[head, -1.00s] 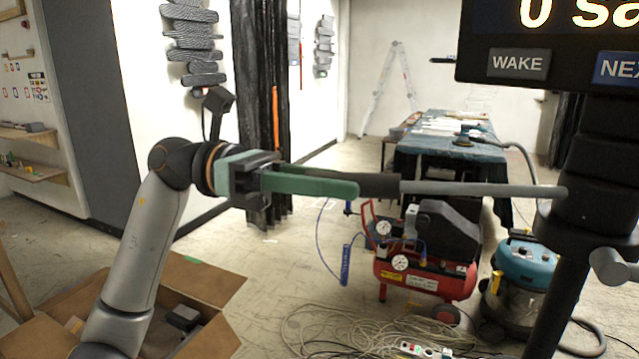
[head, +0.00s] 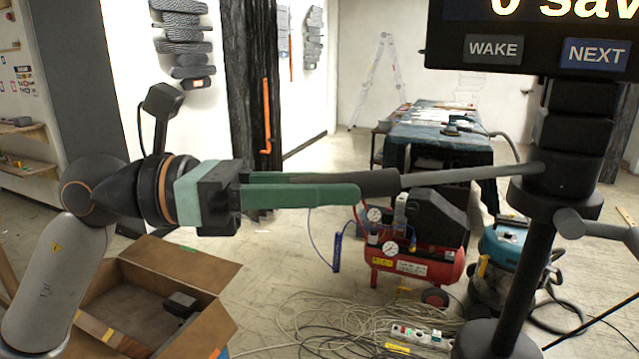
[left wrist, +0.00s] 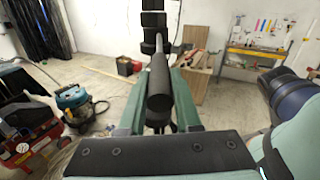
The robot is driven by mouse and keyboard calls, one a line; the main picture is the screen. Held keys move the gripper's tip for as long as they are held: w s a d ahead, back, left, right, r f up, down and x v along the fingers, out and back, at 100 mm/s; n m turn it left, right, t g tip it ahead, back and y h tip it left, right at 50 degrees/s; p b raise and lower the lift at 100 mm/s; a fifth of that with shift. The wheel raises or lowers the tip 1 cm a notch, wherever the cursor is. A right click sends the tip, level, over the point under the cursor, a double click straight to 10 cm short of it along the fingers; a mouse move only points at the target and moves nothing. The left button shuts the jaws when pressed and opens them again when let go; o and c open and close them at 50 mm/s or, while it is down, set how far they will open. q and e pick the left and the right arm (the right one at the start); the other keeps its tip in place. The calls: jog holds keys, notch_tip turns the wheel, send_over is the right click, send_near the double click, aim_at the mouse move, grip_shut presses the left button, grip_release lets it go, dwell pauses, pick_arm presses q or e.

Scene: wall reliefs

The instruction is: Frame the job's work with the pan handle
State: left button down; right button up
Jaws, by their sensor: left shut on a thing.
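The pan handle (head: 455,177) is a grey bar with a dark grip. It runs from a black camera head mount on a dark post (head: 545,250) at the right. My left gripper (head: 352,187), with green fingers, is shut on the dark grip, one finger on either side. The left wrist view shows the handle (left wrist: 159,82) between the fingers, pointing away toward the black mount. A screen (head: 535,40) above the mount reads "WAKE", "NEXT" and a partly cut-off "0 sav". My right gripper is not in view.
An open cardboard box (head: 215,272) lies on the floor at the lower left. A red compressor (head: 415,262), a blue vacuum (head: 510,250) and tangled cables (head: 340,318) stand or lie behind the handle. A covered table (head: 440,145) is farther back. Dark reliefs (head: 182,40) hang on the wall.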

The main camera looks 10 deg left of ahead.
pick_arm(q)
jog(key=c, duration=0.6)
grip_release()
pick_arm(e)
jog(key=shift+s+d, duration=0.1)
pick_arm(q)
jog(key=s+a+b, duration=0.2)
jog(key=a, duration=1)
jog(key=shift+a+b, duration=0.2)
jog(key=shift+b, duration=0.2)
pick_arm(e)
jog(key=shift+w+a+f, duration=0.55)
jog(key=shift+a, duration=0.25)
pick_arm(q)
jog(key=shift+d, duration=0.1)
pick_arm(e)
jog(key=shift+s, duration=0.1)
